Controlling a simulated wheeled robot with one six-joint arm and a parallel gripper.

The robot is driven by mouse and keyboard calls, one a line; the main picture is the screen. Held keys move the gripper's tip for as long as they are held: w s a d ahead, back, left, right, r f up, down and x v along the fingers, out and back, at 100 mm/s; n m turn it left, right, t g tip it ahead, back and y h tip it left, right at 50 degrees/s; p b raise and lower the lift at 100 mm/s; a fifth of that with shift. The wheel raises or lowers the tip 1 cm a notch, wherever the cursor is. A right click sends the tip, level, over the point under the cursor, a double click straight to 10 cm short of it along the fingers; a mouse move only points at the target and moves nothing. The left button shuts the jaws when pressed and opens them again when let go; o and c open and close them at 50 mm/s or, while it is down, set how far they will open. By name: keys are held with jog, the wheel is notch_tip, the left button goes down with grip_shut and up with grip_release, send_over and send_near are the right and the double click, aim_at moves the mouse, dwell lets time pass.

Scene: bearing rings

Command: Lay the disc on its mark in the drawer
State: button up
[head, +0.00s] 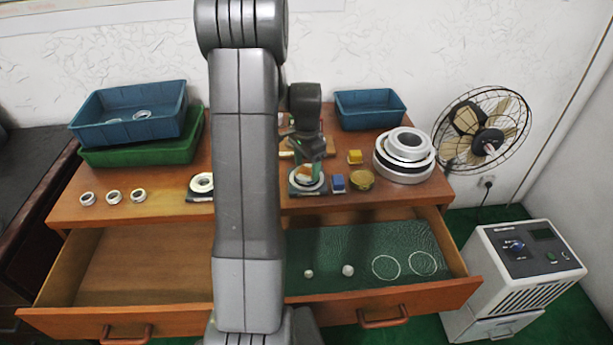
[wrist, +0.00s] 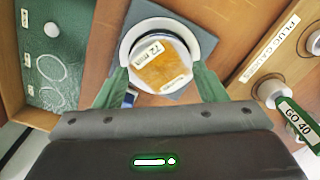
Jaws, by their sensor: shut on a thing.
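The disc (wrist: 160,68) is pale with an orange face and a "72 mm" label. It sits in or over a white ring on a dark square stand, and I cannot tell if it still touches it. My gripper (wrist: 160,77) has its green fingers shut on the disc from both sides. In the head view my gripper (head: 308,165) is over the tabletop, right of my arm link. The open drawer (head: 455,288) has a green mat with two white circle outlines (head: 386,267) and two small white round spots (head: 348,270). The outlines also show at left in the wrist view (wrist: 52,67).
Blue and green bins (head: 140,155) stand at the left, another blue bin (head: 370,110) at the back. Stacked rings (head: 404,160) and a fan (head: 485,130) are at right. A blue block (head: 338,184) and brass piece (head: 361,180) stand close beside the stand. My arm hides the middle.

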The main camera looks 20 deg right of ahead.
jog(key=shift+r+p, duration=1.25)
jog(key=shift+r, duration=0.8)
